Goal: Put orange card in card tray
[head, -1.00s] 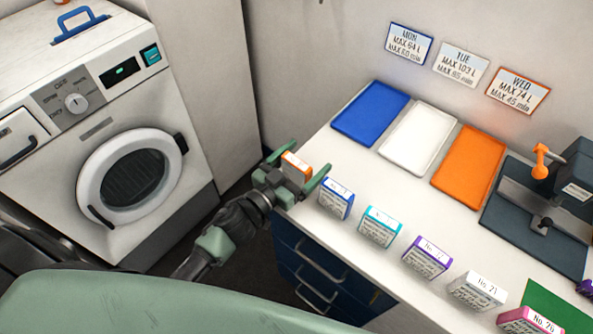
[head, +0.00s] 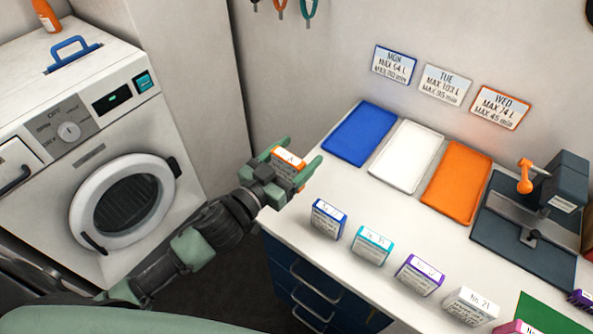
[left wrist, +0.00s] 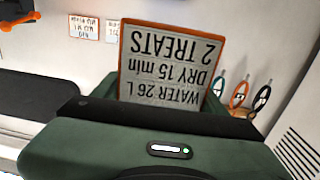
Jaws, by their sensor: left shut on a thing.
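My left gripper (head: 292,160) is shut on the orange card (head: 287,157), a small block with an orange edge. It holds the card in the air near the counter's left edge, behind the blue-edged card. In the left wrist view the orange card (left wrist: 170,65) shows upside-down print: "WATER 26 L, DRY 15 min, 2 TREATS". Three flat trays lie side by side on the counter, to the right of the gripper: a blue tray (head: 360,133), a white tray (head: 406,156) and an orange tray (head: 456,181). All three look empty. My right gripper is not in view.
A row of cards stands along the counter's front: blue (head: 328,218), teal (head: 372,245), purple (head: 419,274), white (head: 471,306) and pink. A dark stand with an orange handle (head: 525,177) is right of the trays. Day signs (head: 446,84) hang on the wall. A washer (head: 120,200) stands left.

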